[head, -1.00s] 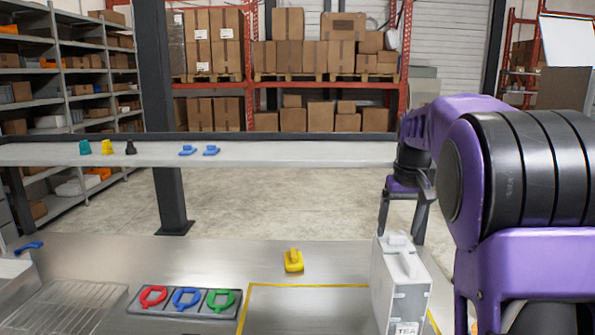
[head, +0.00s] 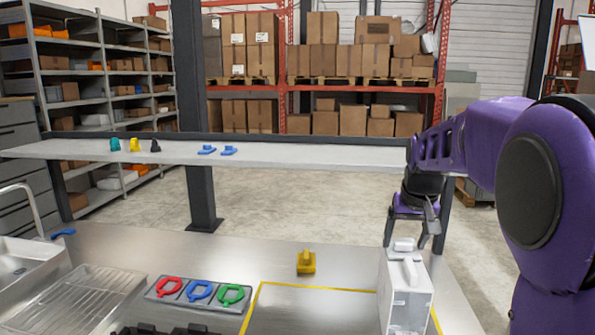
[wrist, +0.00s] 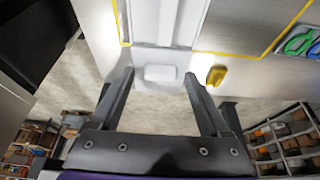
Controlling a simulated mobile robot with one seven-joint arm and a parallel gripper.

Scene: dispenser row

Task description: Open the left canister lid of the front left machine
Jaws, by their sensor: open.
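A white box-shaped machine (head: 408,300) stands at the right of the steel counter in the head view. On its top are a raised ridge (head: 411,270) and a small white tab (head: 404,244) at the far end. The tab also shows in the wrist view (wrist: 160,73). My gripper (head: 413,240) is open at the far end of the machine's top. In the wrist view my gripper (wrist: 158,78) has its two fingers on either side of the tab, with gaps and nothing held. I cannot tell whether a lid is raised.
A yellow object (head: 306,262) stands on the counter left of the machine. A tray with red, blue and green rings (head: 200,291) lies further left, near a drying rack (head: 85,297). A raised shelf (head: 300,155) with small items runs behind. Yellow tape (head: 320,288) marks the counter.

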